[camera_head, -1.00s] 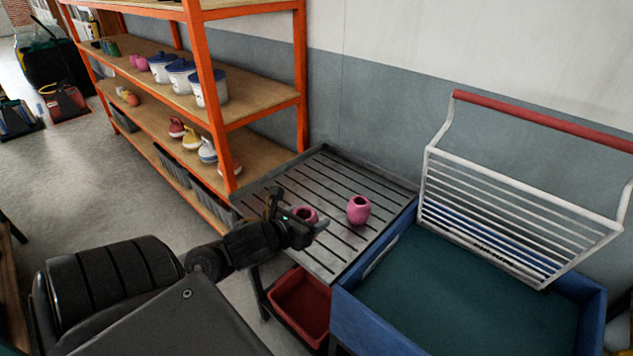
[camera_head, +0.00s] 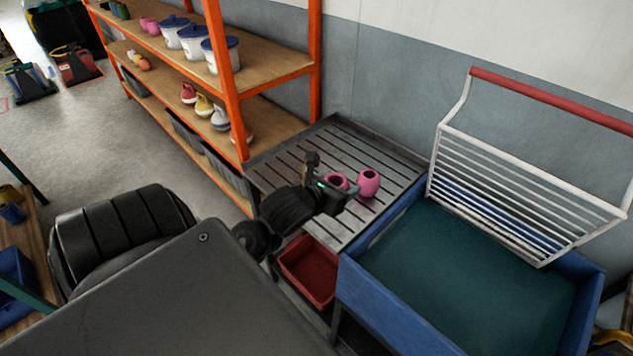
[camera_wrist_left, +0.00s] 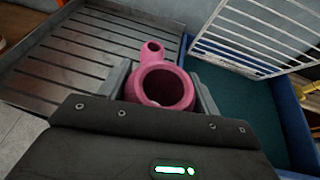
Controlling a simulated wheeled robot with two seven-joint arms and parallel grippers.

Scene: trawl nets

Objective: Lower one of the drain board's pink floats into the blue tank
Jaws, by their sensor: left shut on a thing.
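Two pink floats are at the slatted grey drain board (camera_head: 290,160). My left gripper (camera_head: 340,188) is shut on the nearer pink float (camera_head: 336,180). In the left wrist view that float (camera_wrist_left: 163,88) sits between the two grey fingers, its round opening facing the camera. Whether the held float touches the board is hard to tell. The blue tank (camera_head: 385,305), dark green inside, stands right of the board. My right gripper is not in view.
A white barred rack (camera_head: 510,190) with a red top bar (camera_head: 550,98) rises at the tank's back edge. A red bin (camera_head: 308,272) sits below the board. An orange shelf (camera_head: 228,90) with tubs and floats stands behind left. The tank's front opening is clear.

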